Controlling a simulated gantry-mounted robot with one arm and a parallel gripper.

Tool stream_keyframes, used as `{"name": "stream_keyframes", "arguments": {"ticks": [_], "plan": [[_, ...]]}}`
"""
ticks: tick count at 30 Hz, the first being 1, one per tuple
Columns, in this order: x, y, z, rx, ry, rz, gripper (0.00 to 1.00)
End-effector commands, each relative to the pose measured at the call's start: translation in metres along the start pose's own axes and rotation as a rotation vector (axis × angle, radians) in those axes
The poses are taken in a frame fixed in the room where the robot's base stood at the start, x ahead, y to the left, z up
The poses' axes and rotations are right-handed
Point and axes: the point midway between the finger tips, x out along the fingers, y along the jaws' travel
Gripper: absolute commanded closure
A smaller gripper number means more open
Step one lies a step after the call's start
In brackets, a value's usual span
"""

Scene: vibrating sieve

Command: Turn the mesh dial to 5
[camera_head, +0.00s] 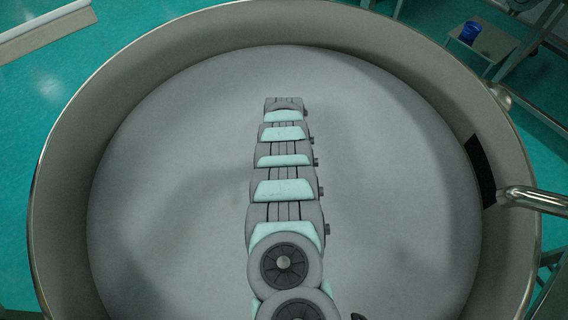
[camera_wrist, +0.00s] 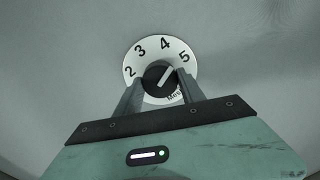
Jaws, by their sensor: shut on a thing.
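The mesh dial (camera_wrist: 158,74) shows in the wrist view as a round black knob on a white plate. The plate (camera_wrist: 144,61) carries the numbers 2, 3, 4 and 5, with part of the word "Mesh" at lower right. The knob's white pointer line is tilted to the upper right, between 4 and 5 and nearer 5. My gripper (camera_wrist: 161,82) has one finger on each side of the knob and is shut on it. The fingers hide the lower edges of the plate. In the head view, neither the dial nor my gripper can be made out.
The wide round metal sieve pan (camera_head: 400,150) fills the head view, with my arm over its middle. Its raised rim (camera_head: 60,130) surrounds it. A bent metal pipe (camera_head: 535,198) meets the right wall beside a black opening (camera_head: 480,170). A blue container (camera_head: 470,32) stands beyond.

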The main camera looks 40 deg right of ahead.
Motion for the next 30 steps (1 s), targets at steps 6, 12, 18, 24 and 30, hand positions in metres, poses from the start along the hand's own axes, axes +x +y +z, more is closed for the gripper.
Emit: {"name": "stream_keyframes", "arguments": {"ticks": [6,12,18,24,30], "plan": [[0.0019,-0.0012,-0.0001,0.168,0.0,0.0,0.94],[0.0016,-0.0006,0.0,0.282,0.001,0.0,0.94],[0.0012,-0.0004,0.0001,0.346,0.0,0.0,0.94],[0.0008,-0.0007,0.0002,0.371,0.0,0.0,0.94],[0.0006,-0.0006,0.0002,0.374,0.0,-0.001,0.94]]}}
